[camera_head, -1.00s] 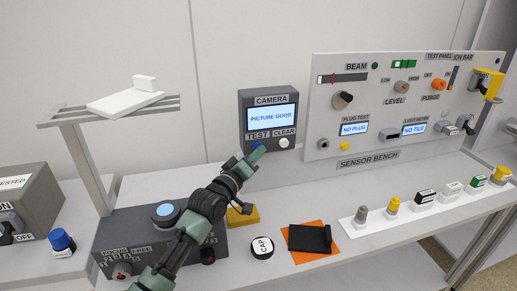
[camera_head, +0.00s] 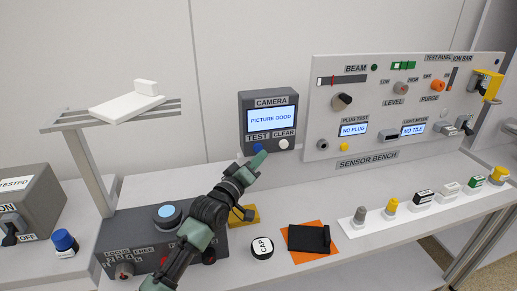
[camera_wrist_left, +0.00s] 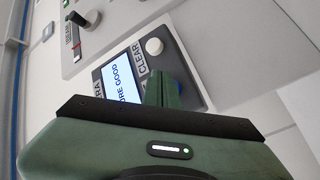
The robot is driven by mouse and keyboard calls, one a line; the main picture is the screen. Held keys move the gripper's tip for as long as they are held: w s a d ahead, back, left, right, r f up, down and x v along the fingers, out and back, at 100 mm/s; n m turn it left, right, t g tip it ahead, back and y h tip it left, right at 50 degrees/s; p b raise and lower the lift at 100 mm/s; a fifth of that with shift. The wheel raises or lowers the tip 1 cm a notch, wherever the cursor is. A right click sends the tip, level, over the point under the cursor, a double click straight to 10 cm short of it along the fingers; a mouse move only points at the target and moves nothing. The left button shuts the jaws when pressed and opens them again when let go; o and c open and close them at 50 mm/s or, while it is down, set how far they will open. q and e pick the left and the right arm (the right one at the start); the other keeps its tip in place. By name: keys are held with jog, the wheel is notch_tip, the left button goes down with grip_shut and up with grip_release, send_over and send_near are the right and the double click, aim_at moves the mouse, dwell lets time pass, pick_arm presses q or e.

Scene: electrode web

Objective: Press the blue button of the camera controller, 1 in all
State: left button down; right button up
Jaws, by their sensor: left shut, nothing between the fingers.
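The camera controller (camera_head: 247,117) is a dark box against the wall, with a screen reading "PICTURE GOOD". Its blue button (camera_head: 257,147) sits under the TEST label, and the white button (camera_head: 284,144) under CLEAR. My left gripper (camera_head: 261,156) is shut and empty, its green tip just below and slightly right of the blue button; I cannot tell whether they touch. In the left wrist view the shut fingers (camera_wrist_left: 160,88) stand before the controller's face, with the white button (camera_wrist_left: 154,46) beyond them; the blue button is mostly hidden. My right gripper is not in view.
A focus box (camera_head: 130,235) with knobs lies under my left arm. The test panel (camera_head: 385,75) stands to the right.

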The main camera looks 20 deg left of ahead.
pick_arm(q)
jog(key=s+d+p, duration=0.1)
jog(key=s+p, duration=0.1)
jog(key=s+d+p, duration=0.1)
jog(key=s, duration=0.1)
jog(key=shift+d+r, duration=0.1)
jog(key=shift+d, duration=0.25)
dwell(0.6)
